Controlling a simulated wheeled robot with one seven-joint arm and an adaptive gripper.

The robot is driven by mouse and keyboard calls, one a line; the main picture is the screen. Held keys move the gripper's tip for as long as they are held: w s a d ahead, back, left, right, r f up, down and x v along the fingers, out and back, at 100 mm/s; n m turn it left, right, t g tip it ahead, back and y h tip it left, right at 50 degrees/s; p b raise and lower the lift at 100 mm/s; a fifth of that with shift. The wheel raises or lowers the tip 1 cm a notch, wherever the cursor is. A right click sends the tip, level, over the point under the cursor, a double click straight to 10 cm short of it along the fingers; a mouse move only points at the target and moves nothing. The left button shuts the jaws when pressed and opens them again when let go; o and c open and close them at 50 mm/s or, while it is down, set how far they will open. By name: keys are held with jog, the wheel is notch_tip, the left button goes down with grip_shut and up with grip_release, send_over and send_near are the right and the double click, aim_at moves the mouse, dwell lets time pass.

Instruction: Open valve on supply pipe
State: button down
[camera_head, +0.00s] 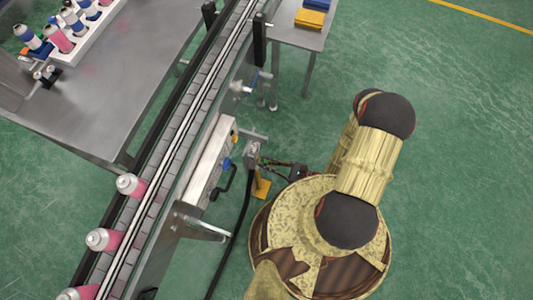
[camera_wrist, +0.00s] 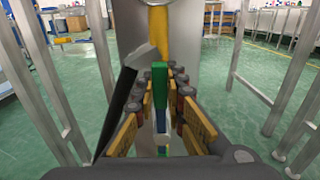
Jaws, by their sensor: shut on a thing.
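In the wrist view, a narrow green and blue piece (camera_wrist: 160,85) stands upright between the fingers of my gripper (camera_wrist: 161,78). It looks like the valve's handle, and my gripper is shut on it. A yellow pipe (camera_wrist: 159,38) runs down a grey post just beyond it. In the head view, my gripper (camera_head: 270,164) reaches left to a grey fitting (camera_head: 252,150) beside the conveyor. My arm and gripper cover much of the grip, so the valve body and the handle's angle are unclear there.
A small table (camera_head: 300,33) stands at the top. Green floor to the right is clear.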

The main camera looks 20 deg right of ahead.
jog(key=shift+s+a+f, duration=0.1)
jog(key=shift+f, duration=0.05)
jog(key=c, duration=1.9)
grip_release()
jog(key=shift+o, duration=0.4)
jog(key=v, duration=1.2)
